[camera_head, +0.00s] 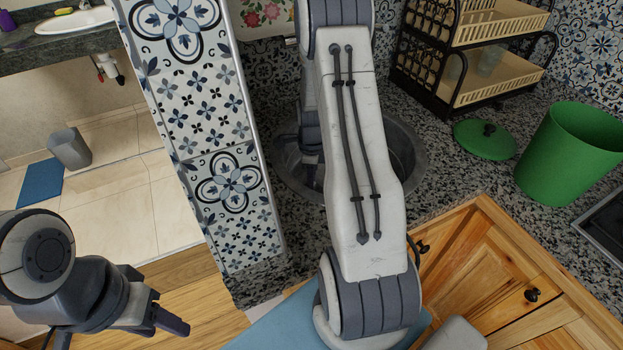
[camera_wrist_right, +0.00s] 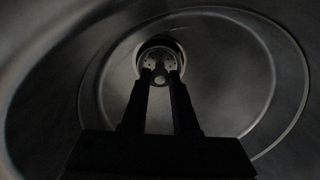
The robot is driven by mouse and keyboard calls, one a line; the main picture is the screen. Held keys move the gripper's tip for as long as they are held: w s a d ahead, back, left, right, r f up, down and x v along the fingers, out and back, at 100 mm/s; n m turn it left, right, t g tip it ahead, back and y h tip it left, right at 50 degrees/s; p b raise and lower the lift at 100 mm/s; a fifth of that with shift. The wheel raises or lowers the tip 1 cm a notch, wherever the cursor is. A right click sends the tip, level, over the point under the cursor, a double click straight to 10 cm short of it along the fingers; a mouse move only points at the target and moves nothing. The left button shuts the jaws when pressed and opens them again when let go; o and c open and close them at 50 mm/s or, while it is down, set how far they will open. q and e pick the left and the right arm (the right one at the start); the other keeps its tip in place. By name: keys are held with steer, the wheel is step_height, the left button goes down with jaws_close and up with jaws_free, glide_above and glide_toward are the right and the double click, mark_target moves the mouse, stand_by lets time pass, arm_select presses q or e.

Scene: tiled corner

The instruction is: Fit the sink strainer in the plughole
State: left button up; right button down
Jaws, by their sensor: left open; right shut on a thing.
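The sink strainer is a small perforated disc (camera_wrist_right: 151,63) in the right wrist view. My right gripper (camera_wrist_right: 161,76) is shut on its small centre knob, deep in the sink bowl. The plughole (camera_wrist_right: 163,42) shows as a dark ring around the strainer's far edge. I cannot tell whether the strainer is seated in it or just above. In the head view the steel sink (camera_head: 409,153) is partly hidden by my right arm, which also hides the strainer and plughole. My left gripper (camera_head: 150,320) is open and empty at lower left, away from the sink.
A tiled partition (camera_head: 205,120) stands left of the sink. A green bin (camera_head: 565,155), its green lid (camera_head: 485,139) and a dish rack (camera_head: 480,70) stand on the speckled counter to the right. Wooden cabinets (camera_head: 500,280) lie below the counter's front edge.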

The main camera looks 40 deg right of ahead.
steer(key=shift+f+b, duration=0.4)
steer(key=shift+f, duration=0.55)
stand_by(0.5)
steer(key=c, duration=0.6)
jaws_free()
steer(key=shift+o, duration=0.4)
steer(key=o, duration=0.3)
steer(key=shift+r, duration=0.1)
steer(key=shift+r+p, duration=4.2)
steer(key=shift+r, duration=0.7)
